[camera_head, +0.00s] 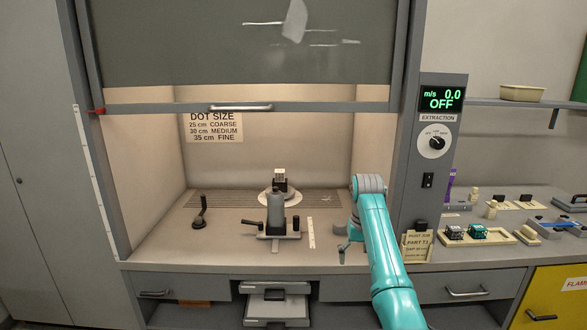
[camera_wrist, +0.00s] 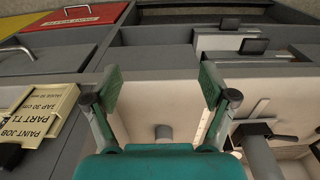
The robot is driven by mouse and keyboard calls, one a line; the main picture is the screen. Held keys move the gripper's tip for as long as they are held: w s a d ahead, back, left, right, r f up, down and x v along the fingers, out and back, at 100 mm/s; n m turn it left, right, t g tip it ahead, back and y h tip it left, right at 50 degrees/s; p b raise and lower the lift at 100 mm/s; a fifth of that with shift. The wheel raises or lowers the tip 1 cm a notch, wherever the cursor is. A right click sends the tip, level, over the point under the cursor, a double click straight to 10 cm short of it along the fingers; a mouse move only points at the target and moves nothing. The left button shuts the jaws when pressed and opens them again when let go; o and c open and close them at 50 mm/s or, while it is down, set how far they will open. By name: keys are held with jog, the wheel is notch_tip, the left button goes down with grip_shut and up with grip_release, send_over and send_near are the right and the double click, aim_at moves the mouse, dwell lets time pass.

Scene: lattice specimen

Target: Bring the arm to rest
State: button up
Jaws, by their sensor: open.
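My arm (camera_head: 385,250) is teal with grey joints and reaches up from the bottom of the head view to the right part of the fume hood's opening. My gripper (camera_wrist: 160,92) shows in the wrist view with its two green-padded fingers spread and nothing between them. In the head view my gripper (camera_head: 346,244) is partly hidden by the arm, at the hood's front right. It is to the right of a grey cylinder fixture (camera_head: 275,214) on the hood floor, and apart from it.
The hood sash (camera_head: 240,45) is raised partway. A black-handled stand (camera_head: 199,215) is at the left of the hood floor (camera_head: 230,238). A paint job card (camera_head: 416,246) stands at the right post. Drawers (camera_head: 278,305) below stand partly open. The extraction display (camera_head: 441,99) reads OFF.

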jog(key=s+f+t, duration=0.2)
jog(key=s+f, duration=0.2)
jog(key=f, duration=0.9)
jog(key=s+f+t, duration=0.1)
jog(key=s+f, duration=0.3)
jog(key=f, duration=1)
jog(key=s+f+t, duration=0.2)
jog(key=s+f, duration=0.4)
jog(key=s, duration=0.4)
jog(key=s+f+t, duration=0.2)
jog(key=s+f, duration=0.5)
jog(key=s, duration=0.3)
jog(key=s+r+t, duration=0.2)
jog(key=s+r, duration=0.1)
jog(key=s, duration=0.9)
jog(key=s+r+t, duration=0.2)
jog(key=s+r, duration=0.2)
jog(key=s, duration=0.9)
jog(key=s+r+t, duration=0.1)
jog(key=s+r, duration=0.6)
jog(key=r, duration=0.4)
jog(key=s+r+t, duration=0.2)
jog(key=s+r, duration=0.5)
jog(key=r, duration=0.4)
jog(key=shift+s, duration=0.4)
jog(key=shift+r, duration=0.1)
